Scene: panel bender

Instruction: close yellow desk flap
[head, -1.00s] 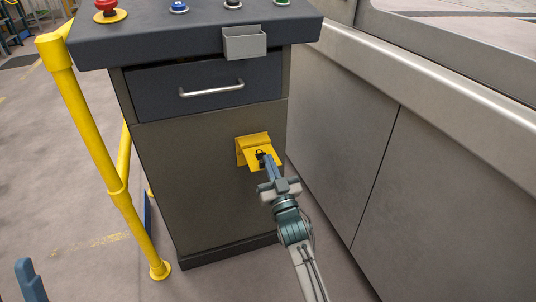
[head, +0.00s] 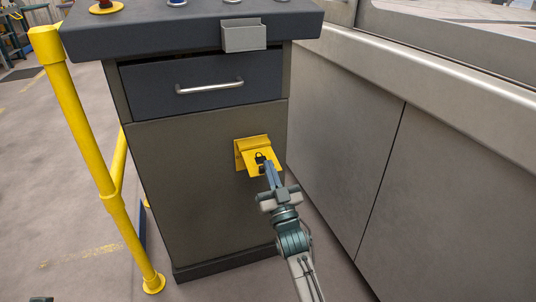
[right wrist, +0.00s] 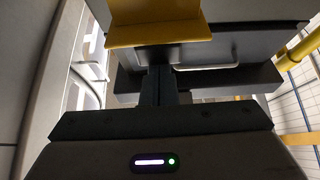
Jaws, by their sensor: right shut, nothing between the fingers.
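The yellow desk flap (head: 262,166) is on the front of the dark desk cabinet, low on its right side. It juts outward from a yellow mount (head: 252,143). My right gripper (head: 262,160) is shut and empty, with its tips at the flap in the head view; I cannot tell if they touch. In the right wrist view the flap (right wrist: 158,32) shows at the top, just beyond the shut fingers (right wrist: 158,85).
The cabinet has a drawer with a silver handle (head: 210,87) and a small grey box (head: 243,35) on the top's edge. A yellow rail (head: 88,130) stands at left. A grey machine wall (head: 400,140) closes off the right. Floor at left is clear.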

